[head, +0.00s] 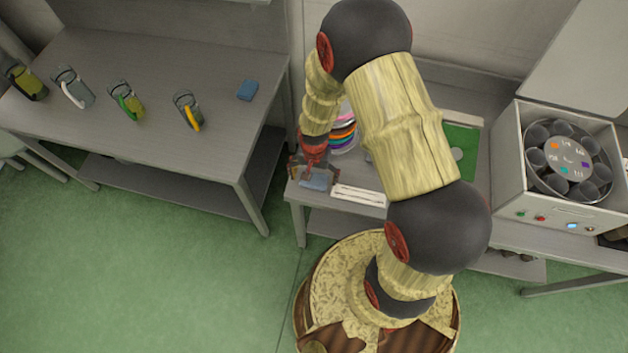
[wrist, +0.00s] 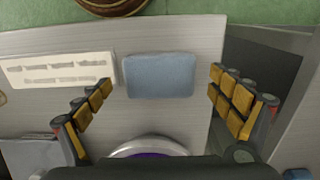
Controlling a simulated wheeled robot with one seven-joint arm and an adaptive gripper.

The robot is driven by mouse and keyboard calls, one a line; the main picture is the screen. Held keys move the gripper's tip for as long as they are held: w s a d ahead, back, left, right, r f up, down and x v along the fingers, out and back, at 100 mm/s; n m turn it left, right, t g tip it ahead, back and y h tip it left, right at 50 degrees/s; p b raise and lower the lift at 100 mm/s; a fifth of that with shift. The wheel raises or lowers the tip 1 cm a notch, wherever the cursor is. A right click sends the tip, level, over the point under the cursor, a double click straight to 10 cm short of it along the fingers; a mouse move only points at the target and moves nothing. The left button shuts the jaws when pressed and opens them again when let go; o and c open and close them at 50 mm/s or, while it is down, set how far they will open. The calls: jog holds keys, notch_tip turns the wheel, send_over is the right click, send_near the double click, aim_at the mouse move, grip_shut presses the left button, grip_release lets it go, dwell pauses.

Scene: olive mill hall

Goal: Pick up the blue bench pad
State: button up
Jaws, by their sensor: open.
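The blue bench pad (wrist: 160,75) is a flat, rounded grey-blue rectangle lying on the grey bench near its front edge. In the wrist view it lies between my open fingers, with a gap on each side. In the head view the pad (head: 314,183) shows just below my gripper (head: 312,172), partly covered by it. My gripper (wrist: 160,82) is open and empty, pointing down over the pad. How far the fingertips are above the bench is hard to tell.
A white labelled strip (wrist: 58,69) lies close left of the pad. Coloured round items (head: 343,137) stand behind my gripper. A gap separates this bench from the left table (head: 160,140), holding several jugs and a smaller blue block (head: 247,90). A boxy machine (head: 538,195) stands right.

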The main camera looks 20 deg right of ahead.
aim_at(314, 179)
jog(key=shift+c, duration=0.9)
jog(key=c, duration=0.7)
jog(key=shift+c, duration=0.8)
jog(key=shift+r, duration=0.1)
jog(key=shift+r, duration=0.45)
notch_tip(314, 179, up, 2)
jog(key=shift+r+p, duration=0.2)
jog(key=shift+p, duration=0.1)
jog(key=s+a+r+p, duration=0.1)
jog(key=s+r, duration=0.8)
jog(key=s, duration=0.5)
jog(key=shift+a+r+p, duration=0.3)
jog(key=shift+a+p, duration=0.1)
